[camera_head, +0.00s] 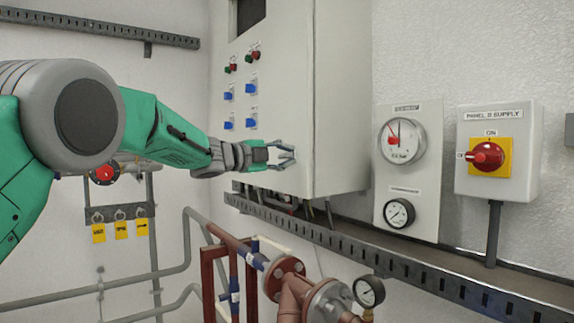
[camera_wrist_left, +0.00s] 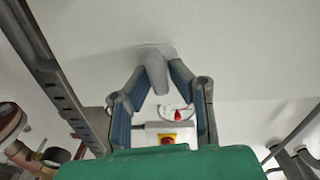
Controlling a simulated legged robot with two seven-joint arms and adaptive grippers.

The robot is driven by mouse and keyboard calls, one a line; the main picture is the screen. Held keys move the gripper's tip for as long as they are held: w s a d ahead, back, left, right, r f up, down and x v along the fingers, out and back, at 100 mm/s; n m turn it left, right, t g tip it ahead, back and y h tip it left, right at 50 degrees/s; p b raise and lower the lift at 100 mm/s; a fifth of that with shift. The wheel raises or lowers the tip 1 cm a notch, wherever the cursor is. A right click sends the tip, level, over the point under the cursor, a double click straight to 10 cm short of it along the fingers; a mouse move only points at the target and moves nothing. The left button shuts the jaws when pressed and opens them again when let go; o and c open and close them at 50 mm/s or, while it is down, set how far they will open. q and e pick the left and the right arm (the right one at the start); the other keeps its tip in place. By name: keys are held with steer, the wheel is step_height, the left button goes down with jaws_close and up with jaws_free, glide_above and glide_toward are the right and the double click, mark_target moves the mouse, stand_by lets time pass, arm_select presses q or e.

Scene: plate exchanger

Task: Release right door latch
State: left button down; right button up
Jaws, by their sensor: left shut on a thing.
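The large white control cabinet (camera_head: 342,110) hangs on the wall, and its front door (camera_head: 290,80) faces my left arm. My left gripper (camera_head: 290,154) is at the lower right part of this door, close to its right edge. In the left wrist view the left gripper (camera_wrist_left: 157,80) has its two fingertips closed around a grey latch handle (camera_wrist_left: 156,68), which stands out from the white door surface (camera_wrist_left: 230,50). In the head view the latch is too small and covered by the fingers to make out. My right gripper is in neither view.
Blue, green and red buttons (camera_head: 251,89) sit on the door above the gripper. A slotted cable tray (camera_head: 380,262) runs below the cabinet. Red pipes with a gauge (camera_head: 368,291) stand below. A gauge panel (camera_head: 409,170) and red rotary switch (camera_head: 487,156) are at right.

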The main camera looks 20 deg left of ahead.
arm_select(q)
steer(key=shift+f+m+b, duration=0.2)
steer(key=shift+m+b, duration=0.4)
steer(key=shift+m, duration=0.3)
steer(key=c, duration=1.6)
jaws_free()
steer(key=shift+s+a, duration=0.25)
steer(key=shift+s, duration=0.05)
steer(key=v, duration=1.1)
steer(key=shift+a+f, duration=0.15)
